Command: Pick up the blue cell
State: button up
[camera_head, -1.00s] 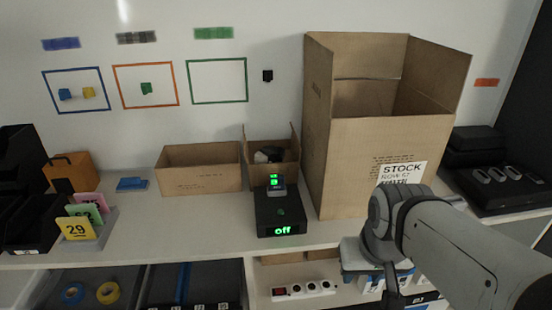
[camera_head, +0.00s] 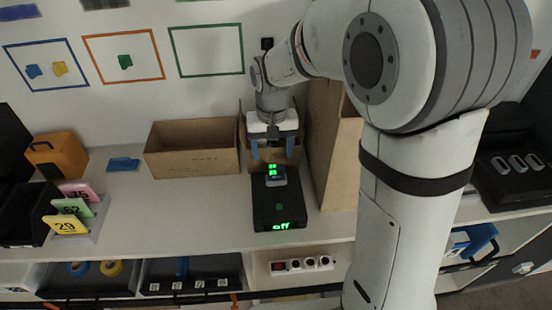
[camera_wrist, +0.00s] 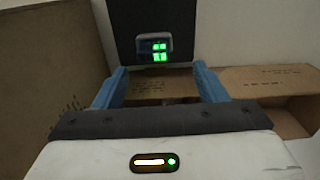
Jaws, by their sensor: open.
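A small grey-blue block (camera_head: 275,172) with lit green marks sits on top of a black box (camera_head: 279,212) whose front reads "off". It looks like the cell, though its blue is faint. In the wrist view the block (camera_wrist: 155,46) lies ahead of the fingertips, on the black box (camera_wrist: 188,18). My gripper (camera_head: 272,150) has two blue fingers, spread and empty, just behind the block in the head view. In the wrist view my gripper (camera_wrist: 158,82) has a clear gap between its fingers, with cardboard beyond. A flat blue piece (camera_head: 123,164) lies on the counter at left.
An open low carton (camera_head: 193,165) stands left of the gripper, and a tall carton (camera_head: 333,145) close on its right. A small carton is partly hidden behind the gripper. Numbered cards (camera_head: 72,208) and an orange box (camera_head: 57,155) are at left.

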aim_at(276, 166)
jog(key=f, duration=0.2)
jog(key=f+p, duration=0.1)
jog(key=f, duration=0.1)
jog(key=d+f, duration=0.1)
jog(key=f, duration=0.2)
jog(key=shift+f, duration=0.1)
jog(key=shift+c, duration=0.3)
jog(key=c, duration=1.2)
